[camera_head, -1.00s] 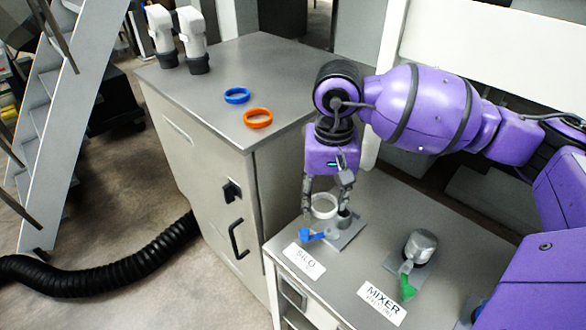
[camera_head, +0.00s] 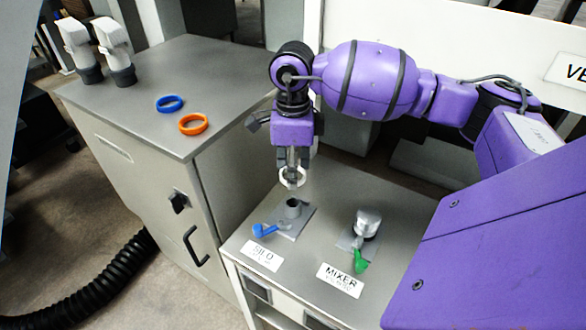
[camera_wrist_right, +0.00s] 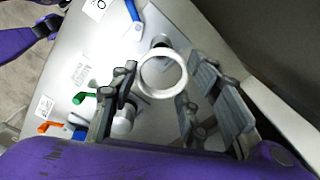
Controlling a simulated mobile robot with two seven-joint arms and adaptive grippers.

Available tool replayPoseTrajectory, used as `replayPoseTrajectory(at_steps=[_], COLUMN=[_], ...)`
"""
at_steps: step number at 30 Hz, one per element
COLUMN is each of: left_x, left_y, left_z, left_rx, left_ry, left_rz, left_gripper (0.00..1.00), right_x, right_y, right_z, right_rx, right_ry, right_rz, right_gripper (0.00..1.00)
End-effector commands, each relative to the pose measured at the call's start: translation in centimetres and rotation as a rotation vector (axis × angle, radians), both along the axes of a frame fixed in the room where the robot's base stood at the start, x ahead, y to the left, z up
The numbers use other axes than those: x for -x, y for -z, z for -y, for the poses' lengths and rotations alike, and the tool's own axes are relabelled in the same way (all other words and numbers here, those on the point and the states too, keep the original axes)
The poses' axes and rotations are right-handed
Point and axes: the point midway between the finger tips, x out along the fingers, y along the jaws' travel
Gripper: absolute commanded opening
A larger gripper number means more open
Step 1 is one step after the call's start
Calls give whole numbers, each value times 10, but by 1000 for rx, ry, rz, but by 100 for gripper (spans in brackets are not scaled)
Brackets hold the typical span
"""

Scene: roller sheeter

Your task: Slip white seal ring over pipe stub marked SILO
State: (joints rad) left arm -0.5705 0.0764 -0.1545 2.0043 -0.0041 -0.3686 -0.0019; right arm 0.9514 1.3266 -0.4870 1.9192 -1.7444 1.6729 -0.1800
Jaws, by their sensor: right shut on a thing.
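The white seal ring (camera_head: 292,178) is gripped by my right gripper (camera_head: 291,168), above the SILO pipe stub (camera_head: 293,208) and apart from it in the head view. The grey, open-topped stub stands on a plate with a blue handle (camera_head: 264,230), behind the SILO label (camera_head: 262,255). In the right wrist view the ring (camera_wrist_right: 162,73) shows its open hole between the fingers, with the stub (camera_wrist_right: 161,41) just beyond its upper edge. A purple part with a dark end, perhaps my left gripper (camera_wrist_right: 47,25), is cut off at the upper left there.
The MIXER stub (camera_head: 367,223) wears a grey cap and has a green handle (camera_head: 360,261), to the right. A blue ring (camera_head: 170,104) and an orange ring (camera_head: 193,124) lie on the taller cabinet (camera_head: 130,95) at left. A black hose (camera_head: 110,280) runs along the floor.

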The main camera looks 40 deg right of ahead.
Motion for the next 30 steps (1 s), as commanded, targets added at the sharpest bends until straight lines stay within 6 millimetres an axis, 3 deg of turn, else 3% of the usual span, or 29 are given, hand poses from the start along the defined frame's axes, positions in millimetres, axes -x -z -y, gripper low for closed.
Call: replayPoseTrajectory(at_steps=[21,30], left_x=[9,4], left_y=[36,33], left_z=[1,1], left_rx=[-6,-6], left_ry=[13,13], left_rz=[-34,-22], left_gripper=[58,58], right_x=[1,0], right_y=[71,77], right_z=[0,0], right_rx=[0,-1], right_ry=[-4,-4], right_rz=[-4,1], right_gripper=[25,25])
